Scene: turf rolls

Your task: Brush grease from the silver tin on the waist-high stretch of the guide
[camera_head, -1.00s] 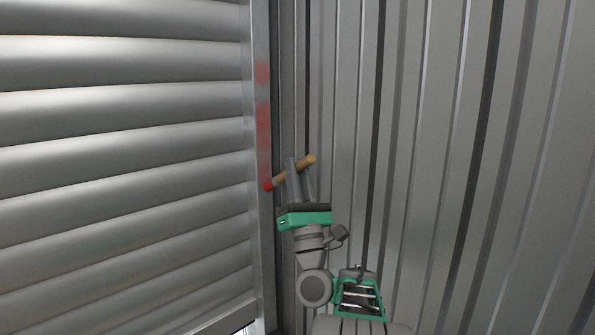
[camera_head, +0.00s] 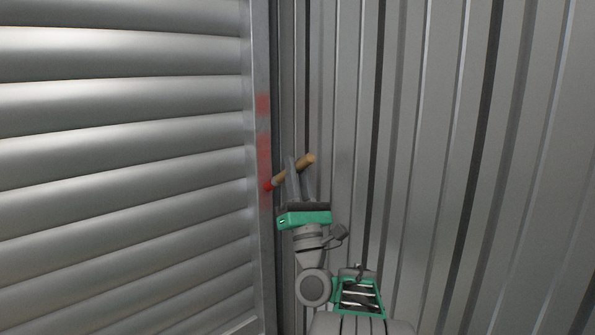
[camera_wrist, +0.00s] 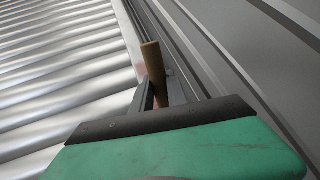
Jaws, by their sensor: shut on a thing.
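My gripper (camera_head: 293,178) is shut on the wooden handle of a brush (camera_head: 306,160). The brush slants down to the left, with its red tip (camera_head: 268,186) at the edge of the metal guide (camera_head: 261,240). Whether the tip touches the guide is hard to tell. The guide runs upright along the right side of the shutter. It bears a long red grease smear (camera_head: 264,155) by the tip and a shorter red patch (camera_head: 262,104) above. In the wrist view the handle (camera_wrist: 152,62) stands between my fingers; the tip is hidden. The silver tin is not in view.
A grey roller shutter (camera_head: 120,150) with wide slats fills the left. A ribbed metal wall (camera_head: 450,170) fills the right, close behind my gripper. No loose objects show around my arm.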

